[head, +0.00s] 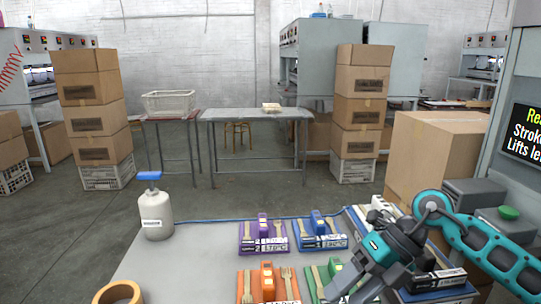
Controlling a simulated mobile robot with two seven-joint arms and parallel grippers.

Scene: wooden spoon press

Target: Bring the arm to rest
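My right arm comes in from the right edge, with teal and grey links. Its gripper (350,291) hangs low at the right front of the grey worktable (190,262), over the right side of a green press block (312,277). The fingertips reach the bottom of the picture, and I cannot tell their opening or whether they touch anything. My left gripper is not in view.
Purple (262,226), blue (318,222) and orange (267,272) blocks with wooden cutlery stand on the table. A white pump bottle (155,213) and a tape roll (118,292) are at left. A cardboard box (430,155) and screen (523,133) stand at right.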

